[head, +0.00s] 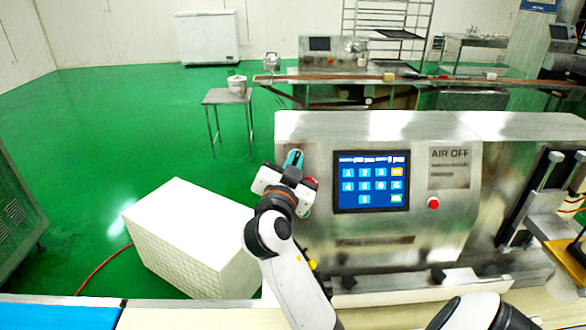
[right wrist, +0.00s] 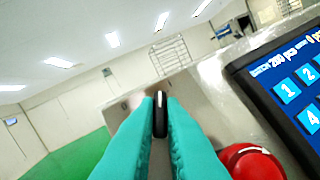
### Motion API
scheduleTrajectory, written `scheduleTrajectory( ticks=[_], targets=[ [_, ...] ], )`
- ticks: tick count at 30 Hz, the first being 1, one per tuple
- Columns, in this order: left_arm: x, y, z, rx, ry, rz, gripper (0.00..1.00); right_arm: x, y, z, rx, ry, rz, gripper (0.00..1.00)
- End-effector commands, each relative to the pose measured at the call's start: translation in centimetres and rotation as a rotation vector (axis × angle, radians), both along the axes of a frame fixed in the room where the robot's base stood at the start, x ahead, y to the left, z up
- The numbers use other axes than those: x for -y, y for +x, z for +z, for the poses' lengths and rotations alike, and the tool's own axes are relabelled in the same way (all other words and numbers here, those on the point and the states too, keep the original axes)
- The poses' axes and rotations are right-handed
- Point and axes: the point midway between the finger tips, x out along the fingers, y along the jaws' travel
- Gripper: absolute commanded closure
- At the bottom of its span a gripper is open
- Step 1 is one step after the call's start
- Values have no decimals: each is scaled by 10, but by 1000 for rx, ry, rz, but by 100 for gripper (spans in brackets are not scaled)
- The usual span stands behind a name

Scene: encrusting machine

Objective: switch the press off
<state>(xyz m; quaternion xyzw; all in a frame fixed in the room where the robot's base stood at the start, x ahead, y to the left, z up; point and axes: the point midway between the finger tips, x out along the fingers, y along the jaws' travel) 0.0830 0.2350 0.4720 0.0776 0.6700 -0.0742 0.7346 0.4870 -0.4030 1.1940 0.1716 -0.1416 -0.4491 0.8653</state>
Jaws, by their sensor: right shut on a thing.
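The press is a steel machine (head: 400,255) with a lit blue touch screen (head: 371,181) on its front. My right gripper (head: 294,158) is at the left end of the front panel. Its teal fingers are shut on a black switch knob with a pale line, seen edge-on between the fingertips in the right wrist view (right wrist: 160,113). The fingers hide part of the knob, so its marked position cannot be read. A red button (right wrist: 250,162) sits just beside the fingers. My left gripper is not in view.
Another red button (head: 433,203) sits right of the screen, under an "AIR OFF" label (head: 450,167). A white box-shaped block (head: 185,235) stands left of the press. A conveyor edge (head: 190,318) runs along the front. Green floor at the left is open.

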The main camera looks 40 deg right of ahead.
Motion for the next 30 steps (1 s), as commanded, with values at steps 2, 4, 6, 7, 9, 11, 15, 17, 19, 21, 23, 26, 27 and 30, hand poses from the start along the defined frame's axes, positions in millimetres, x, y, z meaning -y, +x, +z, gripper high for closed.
scheduleTrajectory(
  ticks=[2, 4, 6, 7, 9, 11, 15, 17, 19, 21, 23, 26, 27, 30],
  targets=[
    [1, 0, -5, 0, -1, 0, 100, 1, -1, -2, -42, -51, 31, 100],
    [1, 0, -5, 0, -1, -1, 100, 2, -2, -1, -80, -97, 61, 100],
    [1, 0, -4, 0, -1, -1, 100, 2, -2, -1, -120, -143, 91, 100],
    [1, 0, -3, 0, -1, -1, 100, 2, -3, 0, -137, -163, 104, 100],
    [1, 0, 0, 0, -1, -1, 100, 3, -3, 1, -174, -208, 134, 100],
    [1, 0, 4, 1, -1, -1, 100, 3, -3, 2, -208, -248, 159, 100],
    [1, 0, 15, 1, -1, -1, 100, 4, -4, 3, -287, -339, 219, 100],
    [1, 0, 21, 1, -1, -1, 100, 5, -5, 4, -320, -378, 244, 100],
    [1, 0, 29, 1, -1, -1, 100, 5, -5, 5, -358, -424, 275, 100],
    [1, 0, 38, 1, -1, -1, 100, 6, -6, 6, -398, -471, 304, 100],
    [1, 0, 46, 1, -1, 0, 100, 7, -6, 6, -431, -509, 330, 100],
    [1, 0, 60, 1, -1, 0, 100, 7, -6, 7, -486, -575, 372, 100],
    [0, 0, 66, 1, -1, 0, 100, 8, -6, 8, -507, -600, 389, 100],
    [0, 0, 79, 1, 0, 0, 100, 9, -7, 8, -557, -660, 428, 100]
  ],
)
